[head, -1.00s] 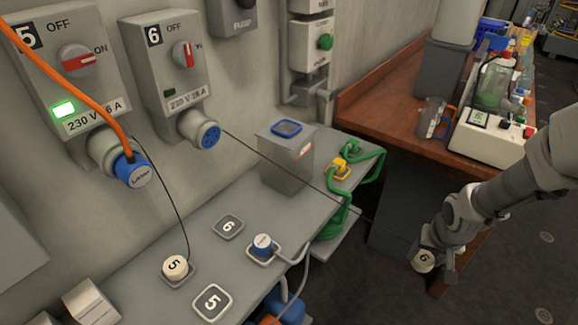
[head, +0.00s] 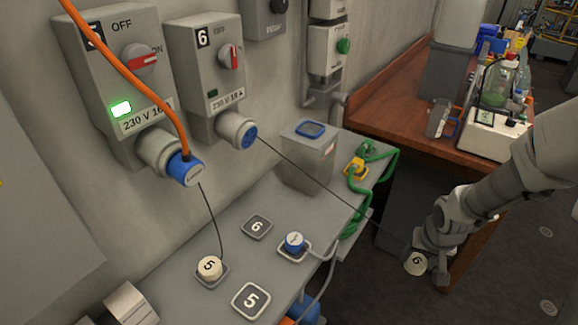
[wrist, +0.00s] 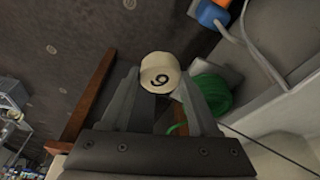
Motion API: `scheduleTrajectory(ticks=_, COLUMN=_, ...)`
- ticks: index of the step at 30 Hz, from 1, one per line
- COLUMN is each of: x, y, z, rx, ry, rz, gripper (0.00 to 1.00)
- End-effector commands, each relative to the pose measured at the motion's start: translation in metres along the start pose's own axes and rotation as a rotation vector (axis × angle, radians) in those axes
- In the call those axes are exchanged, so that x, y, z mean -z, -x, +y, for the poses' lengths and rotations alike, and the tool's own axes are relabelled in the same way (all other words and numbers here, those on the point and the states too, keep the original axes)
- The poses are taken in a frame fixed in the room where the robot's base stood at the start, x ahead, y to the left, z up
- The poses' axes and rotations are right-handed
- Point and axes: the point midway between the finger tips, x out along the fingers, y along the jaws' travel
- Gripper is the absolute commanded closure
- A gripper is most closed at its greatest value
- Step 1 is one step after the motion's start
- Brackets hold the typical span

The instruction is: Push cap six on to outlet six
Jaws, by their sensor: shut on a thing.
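Cap six (head: 416,263) is a cream round cap marked 6, held in my gripper (head: 428,266) at the right of the head view, off the bench and over the dark floor. The wrist view also shows cap six (wrist: 160,73) between the fingertips of my gripper (wrist: 160,85). A thin dark cord runs from the cap to outlet six (head: 240,132). Outlet six is a grey round socket with a blue face under the box marked 6 (head: 210,75). Its face is uncovered, and its dial is red. The gripper is well to the right of the outlet.
Outlet five (head: 165,155) holds a blue plug with an orange cable (head: 130,75). Cap five (head: 209,267) stands on the grey bench (head: 200,300). A grey box (head: 308,160) and green cables (head: 380,165) lie between outlet and gripper. A wooden bench (head: 395,110) stands behind.

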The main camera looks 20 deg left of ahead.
Motion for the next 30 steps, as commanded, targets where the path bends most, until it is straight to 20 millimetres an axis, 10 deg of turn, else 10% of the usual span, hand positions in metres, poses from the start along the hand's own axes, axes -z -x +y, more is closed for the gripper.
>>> scheduleTrajectory(ticks=11, x=0.01, y=-0.003, z=-0.006, rx=0.019, ry=-0.012, rz=0.023, gripper=0.87)
scheduleTrajectory(ticks=30, x=0.082, y=0.02, z=-0.084, rx=0.262, ry=-0.108, rz=0.297, gripper=0.87)
